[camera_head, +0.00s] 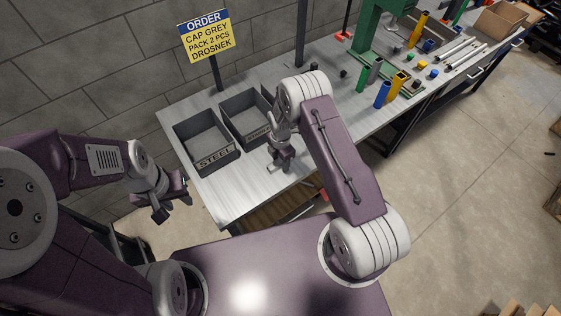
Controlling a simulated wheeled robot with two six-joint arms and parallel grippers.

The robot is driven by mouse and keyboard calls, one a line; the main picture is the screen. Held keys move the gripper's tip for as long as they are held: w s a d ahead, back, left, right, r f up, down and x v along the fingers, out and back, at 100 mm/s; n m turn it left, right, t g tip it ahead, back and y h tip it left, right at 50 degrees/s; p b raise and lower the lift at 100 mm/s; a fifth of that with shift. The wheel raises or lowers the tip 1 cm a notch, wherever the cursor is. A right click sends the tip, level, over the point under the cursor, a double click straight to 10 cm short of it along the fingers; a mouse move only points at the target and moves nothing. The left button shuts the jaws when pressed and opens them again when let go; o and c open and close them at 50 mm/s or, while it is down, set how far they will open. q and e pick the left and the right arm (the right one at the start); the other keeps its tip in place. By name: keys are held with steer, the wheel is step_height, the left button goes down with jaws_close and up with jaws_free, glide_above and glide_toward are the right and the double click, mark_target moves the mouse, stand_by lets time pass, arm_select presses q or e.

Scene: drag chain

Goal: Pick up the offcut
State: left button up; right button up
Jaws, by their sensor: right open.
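A small pale piece that looks like the offcut (271,169) lies on the bench near its front edge, right by my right gripper's fingers. My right gripper (279,166) is open and points down at the bench. Whether its fingers stand around the piece or only beside it, I cannot tell. My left gripper (173,207) hangs off the bench's left front corner, with its fingers apart and nothing seen between them.
Two grey bins stand at the bench's left end, the STEEL bin (181,143) and another bin (229,118) partly behind my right arm. An order sign (206,38) stands behind. Coloured tubes (383,94) and a green press (372,38) are further right. The bench's (232,196) front left corner is bare.

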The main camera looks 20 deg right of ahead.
jaws_close()
steer(key=shift+r, duration=0.1)
steer(key=shift+w+r, duration=0.1)
steer(key=shift+r, duration=0.2)
step_height(320, 180, up, 3)
steer(key=shift+f+b, duration=0.1)
steer(key=shift+b, duration=0.5)
steer(key=s+d+r+b, duration=0.1)
steer(key=s+d+r, duration=0.2)
steer(key=s+r, duration=0.4)
steer(key=s, duration=0.4)
steer(key=shift+d+r, duration=0.25)
steer(key=shift+d, duration=0.1)
